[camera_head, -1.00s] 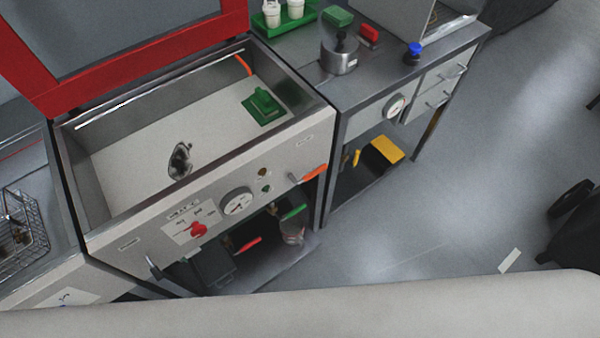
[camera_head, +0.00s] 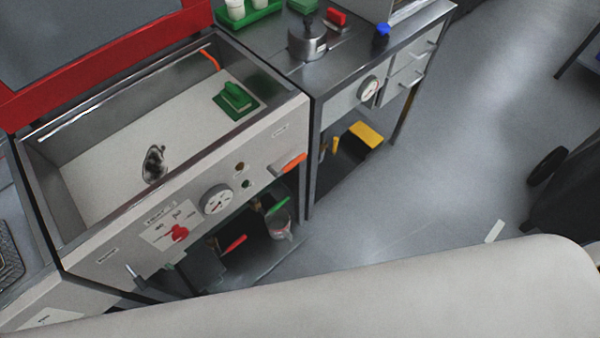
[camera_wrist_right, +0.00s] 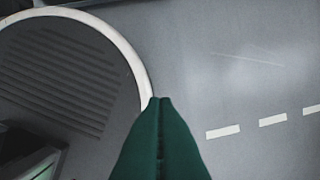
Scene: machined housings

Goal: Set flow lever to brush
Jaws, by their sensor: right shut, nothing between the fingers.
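The parts washer is an open steel basin (camera_head: 40,190) with a grey front panel and a raised red-framed lid (camera_head: 105,58). A small red lever (camera_head: 177,233) sits on a white labelled plate (camera_head: 158,238) at the left of the panel. The plate's words are too small to read, so I cannot tell the lever's setting. An orange-handled lever (camera_head: 290,163) sticks out at the panel's right. My right gripper (camera_wrist_right: 160,100) shows only in the right wrist view, its green fingers shut and empty above the floor, away from the washer. My left gripper is in neither view.
A round gauge (camera_head: 217,199) sits between the levers. A steel bench (camera_head: 290,50) adjoins on the right. Grey floor (camera_head: 440,160) is open at right; a dark wheeled object (camera_head: 575,195) stands there.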

